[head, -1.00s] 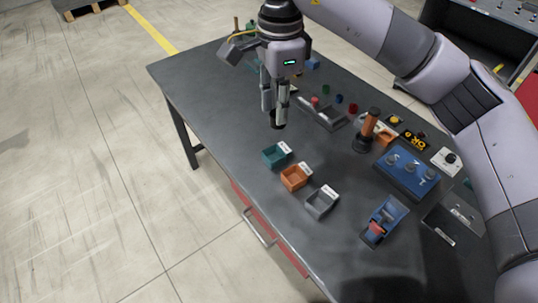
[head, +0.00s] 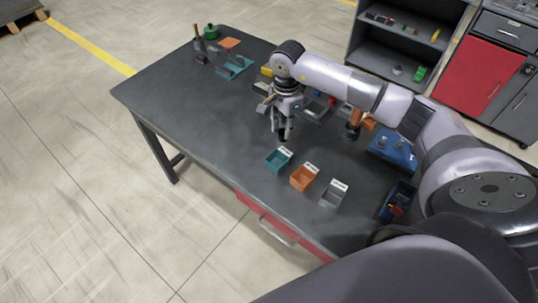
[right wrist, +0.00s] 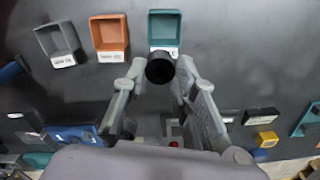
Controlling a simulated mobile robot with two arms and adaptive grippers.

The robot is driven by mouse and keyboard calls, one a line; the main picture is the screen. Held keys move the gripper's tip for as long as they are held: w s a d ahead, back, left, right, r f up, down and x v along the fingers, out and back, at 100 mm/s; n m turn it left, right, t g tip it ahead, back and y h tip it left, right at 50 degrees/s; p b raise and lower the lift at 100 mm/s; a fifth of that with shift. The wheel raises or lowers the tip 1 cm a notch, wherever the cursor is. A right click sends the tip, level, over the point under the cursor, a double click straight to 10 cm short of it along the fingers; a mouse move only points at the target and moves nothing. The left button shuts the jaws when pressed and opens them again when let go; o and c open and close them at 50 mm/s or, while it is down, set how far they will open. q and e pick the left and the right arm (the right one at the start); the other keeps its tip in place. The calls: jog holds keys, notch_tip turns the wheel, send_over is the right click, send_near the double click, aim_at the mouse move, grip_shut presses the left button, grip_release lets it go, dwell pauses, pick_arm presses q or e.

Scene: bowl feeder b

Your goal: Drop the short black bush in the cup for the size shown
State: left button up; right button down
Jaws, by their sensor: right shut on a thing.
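My right gripper (head: 283,136) is shut on a short black bush (right wrist: 160,69), whose round dark end shows between the fingertips in the right wrist view. It hangs above the table, just behind the teal cup (head: 278,160) in the head view. The orange cup (head: 304,178) and the grey cup (head: 334,193) stand in a row to its right. In the right wrist view the teal cup (right wrist: 165,26) is just beyond the bush, with the orange cup (right wrist: 108,32) and grey cup (right wrist: 58,39) to the left. Each cup has a white label too small to read surely. My left gripper is out of view.
A blue panel (head: 392,148), an orange-brown post on a dark base (head: 352,131) and a blue bin (head: 397,203) stand on the right. The table (head: 190,105) left of the gripper is clear.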

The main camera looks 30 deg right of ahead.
aim_at(283, 139)
notch_tip(283, 139, down, 4)
jog(key=shift+s+f+b, duration=0.1)
jog(key=shift+s+b, duration=0.05)
jog(key=shift+b, duration=0.75)
jog(key=shift+f, duration=0.65)
jog(key=c, duration=1.2)
grip_release()
notch_tip(283, 139, up, 12)
jog(key=shift+r, duration=0.1)
